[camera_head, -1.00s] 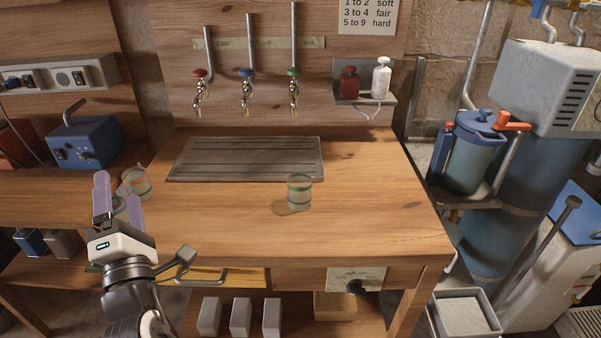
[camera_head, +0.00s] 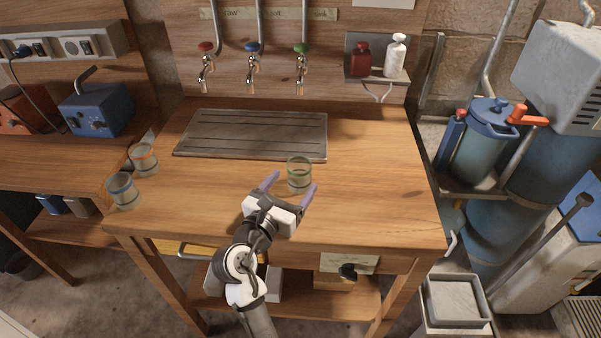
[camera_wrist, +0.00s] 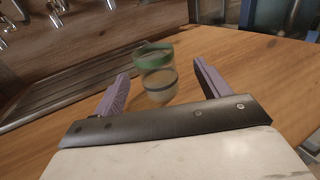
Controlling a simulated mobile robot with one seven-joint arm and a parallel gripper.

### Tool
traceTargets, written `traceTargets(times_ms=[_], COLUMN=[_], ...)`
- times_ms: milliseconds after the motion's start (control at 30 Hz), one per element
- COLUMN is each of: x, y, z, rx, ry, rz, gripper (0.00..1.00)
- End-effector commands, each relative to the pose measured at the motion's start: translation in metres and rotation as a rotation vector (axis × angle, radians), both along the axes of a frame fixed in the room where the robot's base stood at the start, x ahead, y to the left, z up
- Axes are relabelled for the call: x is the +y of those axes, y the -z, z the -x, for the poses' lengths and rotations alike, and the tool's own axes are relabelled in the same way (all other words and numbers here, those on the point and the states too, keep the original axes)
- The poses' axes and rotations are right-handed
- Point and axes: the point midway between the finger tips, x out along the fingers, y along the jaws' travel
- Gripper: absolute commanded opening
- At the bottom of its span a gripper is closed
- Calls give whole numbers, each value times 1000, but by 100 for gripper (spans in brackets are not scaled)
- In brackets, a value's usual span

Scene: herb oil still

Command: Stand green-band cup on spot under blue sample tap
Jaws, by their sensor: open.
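The green-band cup (camera_head: 299,174) is clear and stands upright on the bench top, in front of the right end of the slatted drain tray. My gripper (camera_head: 291,188) is open, its two purple fingers pointing at the cup from the front. In the wrist view the cup (camera_wrist: 156,74) shows between and just beyond the fingertips (camera_wrist: 160,82); I cannot tell whether they reach around it. The blue sample tap (camera_head: 253,66) is the middle of three taps on the back board, above the slatted tray (camera_head: 250,152). The spot under it is not clearly marked in view.
An orange-band cup (camera_head: 144,160) and a blue-band cup (camera_head: 123,191) stand at the bench's left edge. Red-handled (camera_head: 206,62) and green-handled (camera_head: 302,66) taps flank the blue one. A shelf (camera_head: 378,76) holds two bottles. The right bench top is clear.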

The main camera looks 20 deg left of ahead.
Motion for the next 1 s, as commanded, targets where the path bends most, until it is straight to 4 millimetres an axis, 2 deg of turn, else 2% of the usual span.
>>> traceTargets(times_ms=[100,267,600,867,1000], x=[-1,-1,-1,-1,-1], y=[-1,0,6,7,7], z=[-14,-24,-68,-70,-70], rx=[0,1,0,0,0], ry=[0,0,0,-2,-2], rz=[-1,-1,-2,-3,-3], gripper=[75,75,75,75,58])
